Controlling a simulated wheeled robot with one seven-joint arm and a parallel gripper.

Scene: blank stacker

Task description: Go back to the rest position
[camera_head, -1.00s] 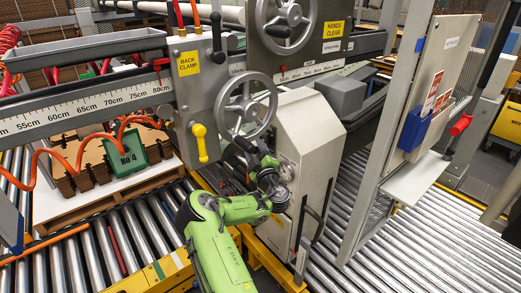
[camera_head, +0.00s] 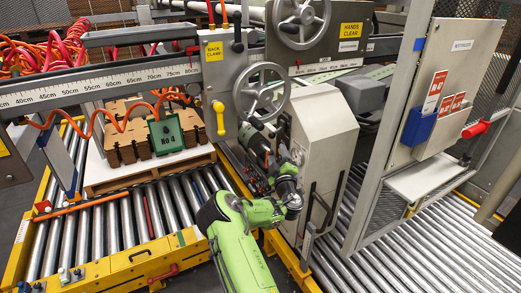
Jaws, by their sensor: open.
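My green arm (camera_head: 240,245) rises from the bottom of the head view and bends at the elbow toward the grey machine housing. My dark gripper (camera_head: 262,150) is at the arm's far end, just below the lower handwheel (camera_head: 262,92) and in front of the housing (camera_head: 320,125). It is small and partly lost against dark machine parts. Its jaws are open, and I see nothing held in them. I cannot tell whether it touches the machine.
A pallet (camera_head: 104,182) with brown blanks (camera_head: 124,150) and a green "No 4" sign (camera_head: 165,135) stands at the left. Roller conveyors (camera_head: 400,255) run on both sides. A yellow-handled lever (camera_head: 219,118) hangs near the gripper. A grey post and panel (camera_head: 440,80) stand at the right.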

